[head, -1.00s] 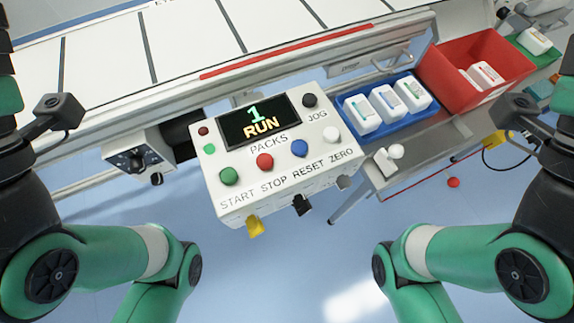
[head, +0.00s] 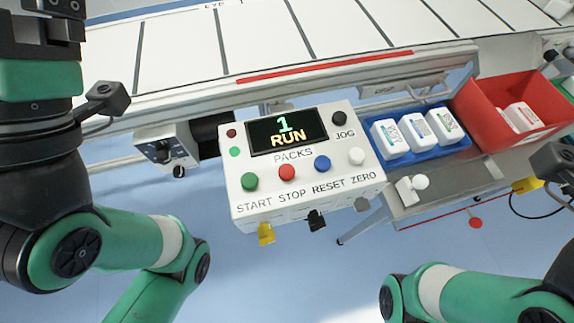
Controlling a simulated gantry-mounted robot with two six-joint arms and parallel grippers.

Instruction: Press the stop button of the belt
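The red stop button (head: 287,172) is on the front row of the white control box (head: 238,207), above the word STOP. It sits between the green start button (head: 250,181) and the blue reset button (head: 322,163). The box's display (head: 287,132) reads 1 and RUN, with PACKS printed under it. The belt (head: 270,35) runs behind the box. My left arm stands at the left and my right arm at the lower right. The fingertips of both grippers are outside the view, and nothing of mine touches the box.
Right of the box, a blue tray (head: 403,158) holds white packs (head: 415,132), and a red bin (head: 478,117) holds more. A white zero button (head: 357,156) and black jog button (head: 339,118) are near the stop button. The space above the box front is clear.

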